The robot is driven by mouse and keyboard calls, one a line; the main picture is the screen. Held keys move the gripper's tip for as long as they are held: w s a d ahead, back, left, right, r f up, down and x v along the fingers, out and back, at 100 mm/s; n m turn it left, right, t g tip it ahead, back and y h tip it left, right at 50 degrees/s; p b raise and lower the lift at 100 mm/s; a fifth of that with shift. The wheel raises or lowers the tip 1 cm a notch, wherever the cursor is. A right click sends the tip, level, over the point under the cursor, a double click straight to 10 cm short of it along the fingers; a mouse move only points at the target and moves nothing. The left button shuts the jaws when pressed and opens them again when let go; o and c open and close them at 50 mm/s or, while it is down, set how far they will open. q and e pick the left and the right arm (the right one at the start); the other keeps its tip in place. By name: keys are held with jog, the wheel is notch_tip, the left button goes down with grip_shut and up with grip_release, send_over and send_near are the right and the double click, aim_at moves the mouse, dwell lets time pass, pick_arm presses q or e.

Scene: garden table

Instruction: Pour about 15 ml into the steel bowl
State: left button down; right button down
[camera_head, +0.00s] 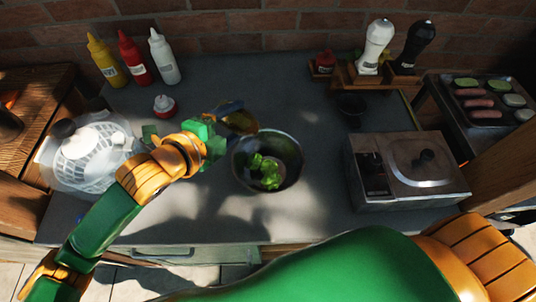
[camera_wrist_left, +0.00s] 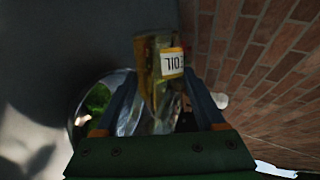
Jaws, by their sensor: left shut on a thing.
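The steel bowl (camera_head: 294,172) stands on the grey counter right of my left gripper, with green leaves (camera_head: 266,171) inside. My left gripper (camera_head: 217,133) is shut on an oil bottle (camera_head: 240,121), a clear bottle with yellow contents. The bottle looks tilted and sits by the bowl's upper left rim; I cannot tell whether any oil flows. The bowl (camera_wrist_left: 78,118) shows there at left, partly hidden by a finger. My right gripper is not in view.
A salad spinner (camera_head: 95,160) stands at left. Yellow (camera_head: 106,61), red (camera_head: 134,59) and white (camera_head: 164,60) squeeze bottles stand behind. A metal appliance (camera_head: 410,170) with a lid stands at right, a dark cup (camera_head: 350,107) behind it. Counter behind the bowl is clear.

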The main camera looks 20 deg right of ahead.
pick_arm(q)
jog(key=shift+r, duration=0.35)
jog(key=shift+s+d+f+m+t, duration=0.1)
jog(key=shift+m+t, duration=0.3)
dwell(0.4)
dwell(1.1)
